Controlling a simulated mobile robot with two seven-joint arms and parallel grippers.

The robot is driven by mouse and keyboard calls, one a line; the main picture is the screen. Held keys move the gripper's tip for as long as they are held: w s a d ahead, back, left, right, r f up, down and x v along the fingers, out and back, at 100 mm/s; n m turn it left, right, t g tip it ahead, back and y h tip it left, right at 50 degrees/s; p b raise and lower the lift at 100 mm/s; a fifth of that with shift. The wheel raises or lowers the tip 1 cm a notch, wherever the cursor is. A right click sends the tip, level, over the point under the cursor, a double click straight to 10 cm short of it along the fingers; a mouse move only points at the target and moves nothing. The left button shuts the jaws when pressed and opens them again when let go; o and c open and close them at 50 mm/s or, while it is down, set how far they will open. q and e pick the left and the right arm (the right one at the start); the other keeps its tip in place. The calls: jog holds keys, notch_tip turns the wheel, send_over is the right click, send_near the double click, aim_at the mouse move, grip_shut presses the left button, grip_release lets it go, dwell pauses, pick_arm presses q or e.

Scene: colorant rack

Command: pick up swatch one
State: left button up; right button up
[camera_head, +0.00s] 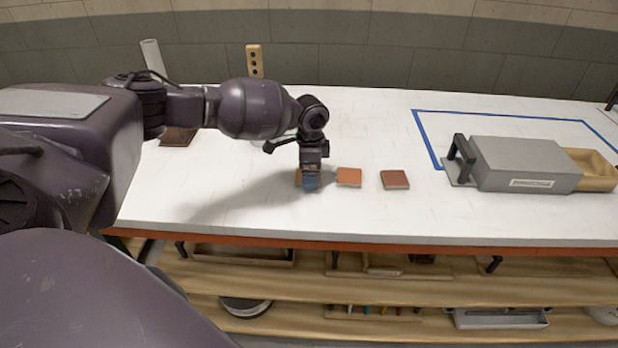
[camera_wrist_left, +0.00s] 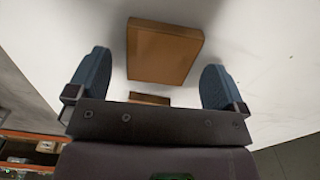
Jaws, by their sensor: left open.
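Three small square swatches lie in a row on the white table. The leftmost, an orange-brown swatch (camera_head: 298,177), is mostly hidden behind my left gripper (camera_head: 310,184). An orange swatch (camera_head: 349,176) lies just right of the gripper, and a darker red-brown swatch (camera_head: 395,179) lies further right. No label tells which is swatch one. In the left wrist view, my left gripper (camera_wrist_left: 155,85) is open, with blue fingers apart. An orange-brown swatch (camera_wrist_left: 165,52) shows between and beyond them, with clear gaps at both sides. My right gripper is out of view.
A grey box (camera_head: 525,165) with a black handle and an open tan drawer stands at the right, by a blue tape outline (camera_head: 427,140). A dark brown piece (camera_head: 178,137) lies at the back left. Shelves (camera_head: 370,280) run below the table's front edge.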

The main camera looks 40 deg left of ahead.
pick_arm(q)
jog(key=shift+f, duration=0.5)
jog(key=shift+c, duration=0.5)
jog(key=c, duration=0.9)
jog(key=shift+r, duration=0.15)
